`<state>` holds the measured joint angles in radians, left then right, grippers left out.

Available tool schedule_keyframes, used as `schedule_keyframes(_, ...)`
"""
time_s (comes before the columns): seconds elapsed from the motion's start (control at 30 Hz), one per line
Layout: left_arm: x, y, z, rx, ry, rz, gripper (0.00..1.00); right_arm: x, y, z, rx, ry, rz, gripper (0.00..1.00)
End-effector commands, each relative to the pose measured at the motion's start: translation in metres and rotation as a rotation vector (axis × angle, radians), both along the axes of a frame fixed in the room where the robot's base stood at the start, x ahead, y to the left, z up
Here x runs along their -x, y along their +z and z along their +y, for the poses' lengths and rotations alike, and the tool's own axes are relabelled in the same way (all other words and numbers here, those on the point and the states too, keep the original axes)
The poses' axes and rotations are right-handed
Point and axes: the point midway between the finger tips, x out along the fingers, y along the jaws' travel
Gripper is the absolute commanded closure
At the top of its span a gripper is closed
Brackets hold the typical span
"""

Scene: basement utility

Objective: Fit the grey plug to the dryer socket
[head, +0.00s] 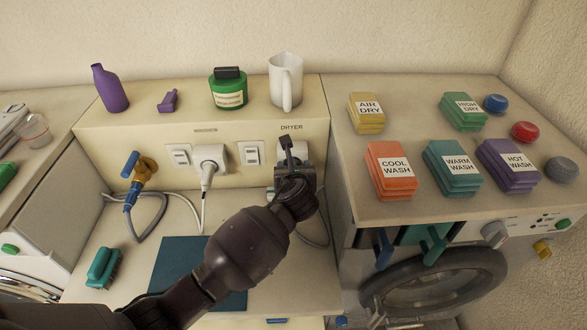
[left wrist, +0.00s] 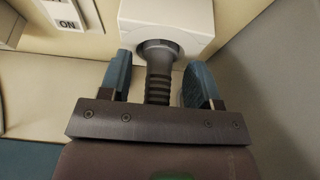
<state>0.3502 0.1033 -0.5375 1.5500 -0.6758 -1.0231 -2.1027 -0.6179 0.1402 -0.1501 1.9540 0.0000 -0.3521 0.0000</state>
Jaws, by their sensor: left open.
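The dryer socket (left wrist: 165,18) is a white box on the panel in the left wrist view. In the head view only part of it (head: 301,153) shows under the DRYER label. The grey plug (left wrist: 159,84) is dark with a ribbed grip, and its round head sits at the recess in the socket's front, apparently inserted; the contacts are hidden. My left gripper (left wrist: 159,78) is open, with one blue-padded finger on each side of the plug and a visible gap to both. In the head view this gripper (head: 291,155) hides the plug. My right gripper is not in view.
A white plug (head: 208,160) fills the neighbouring socket, and a blue-and-yellow connector (head: 137,170) hangs further left. A mug (head: 286,80), a green jar (head: 228,88) and a purple bottle (head: 109,88) stand on the ledge above. A teal brush (head: 103,268) lies on the counter.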

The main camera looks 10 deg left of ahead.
Motion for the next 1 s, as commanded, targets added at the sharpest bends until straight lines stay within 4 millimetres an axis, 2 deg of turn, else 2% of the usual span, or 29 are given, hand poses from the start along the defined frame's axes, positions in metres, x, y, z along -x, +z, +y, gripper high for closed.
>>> schedule_keyframes(0.27, 0.023, 0.009, -0.005, 0.001, -0.001, -0.001, 0.43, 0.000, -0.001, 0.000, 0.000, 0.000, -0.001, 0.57)
schedule_keyframes(0.5, 0.062, 0.026, -0.013, 0.000, -0.001, -0.001, 0.43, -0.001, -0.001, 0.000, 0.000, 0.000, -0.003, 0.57)
schedule_keyframes(0.7, 0.086, 0.037, -0.018, 0.001, -0.001, -0.001, 0.43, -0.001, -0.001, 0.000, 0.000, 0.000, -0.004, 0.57)
schedule_keyframes(1.0, 0.098, 0.041, -0.020, -0.001, 0.000, 0.000, 0.43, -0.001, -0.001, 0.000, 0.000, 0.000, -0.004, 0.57)
